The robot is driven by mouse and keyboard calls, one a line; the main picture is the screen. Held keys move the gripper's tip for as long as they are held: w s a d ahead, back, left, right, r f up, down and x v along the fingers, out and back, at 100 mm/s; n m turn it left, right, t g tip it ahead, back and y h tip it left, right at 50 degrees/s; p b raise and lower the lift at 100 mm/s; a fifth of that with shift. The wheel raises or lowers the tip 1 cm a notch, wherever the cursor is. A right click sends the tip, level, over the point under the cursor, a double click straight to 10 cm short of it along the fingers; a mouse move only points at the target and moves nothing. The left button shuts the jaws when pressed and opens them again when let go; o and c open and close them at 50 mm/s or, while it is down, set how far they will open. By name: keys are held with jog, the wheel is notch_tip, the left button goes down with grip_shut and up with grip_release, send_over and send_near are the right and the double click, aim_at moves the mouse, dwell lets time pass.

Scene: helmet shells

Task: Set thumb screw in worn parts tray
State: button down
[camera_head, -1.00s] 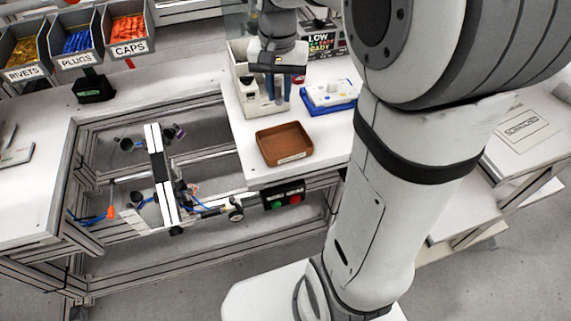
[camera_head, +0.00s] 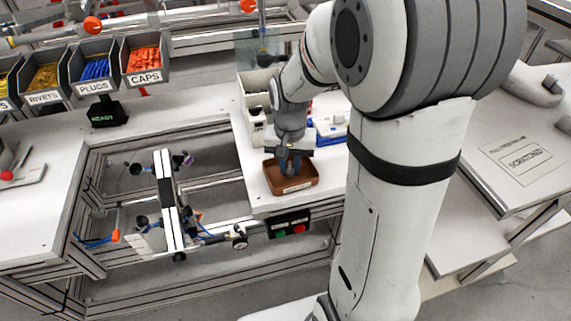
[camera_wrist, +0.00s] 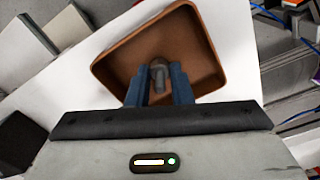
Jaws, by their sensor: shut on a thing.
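The brown worn parts tray (camera_head: 306,182) sits near the front edge of the white bench in the head view. Its rim and floor also show in the wrist view (camera_wrist: 205,45). My gripper (camera_head: 290,170) points down over the tray. In the wrist view my gripper's two blue-grey fingers (camera_wrist: 158,85) are shut on a small grey thumb screw (camera_wrist: 157,72). The thumb screw appears over the tray's floor. I cannot tell its height above the floor or whether it touches it. In the head view the thumb screw is hidden by the gripper.
A white box (camera_head: 250,92) and a blue tray (camera_head: 330,132) stand behind the brown tray. A button box (camera_head: 289,224) hangs below the bench edge. Left of it is an open frame with a fixture (camera_head: 166,200). Bins of caps (camera_head: 143,62) and plugs (camera_head: 95,72) line the back.

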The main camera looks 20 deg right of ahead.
aim_at(290, 162)
jog(key=shift+f, duration=0.2)
jog(key=c, duration=1.3)
grip_release()
jog(key=shift+r, duration=0.1)
notch_tip(290, 162, up, 12)
jog(key=s+f+n+t, duration=0.2)
jog(key=s+n+t, duration=0.1)
jog(key=s, duration=1.1)
jog(key=shift+a+f+n, duration=0.15)
jog(key=shift+a+n, duration=0.25)
jog(key=shift+n, duration=0.4)
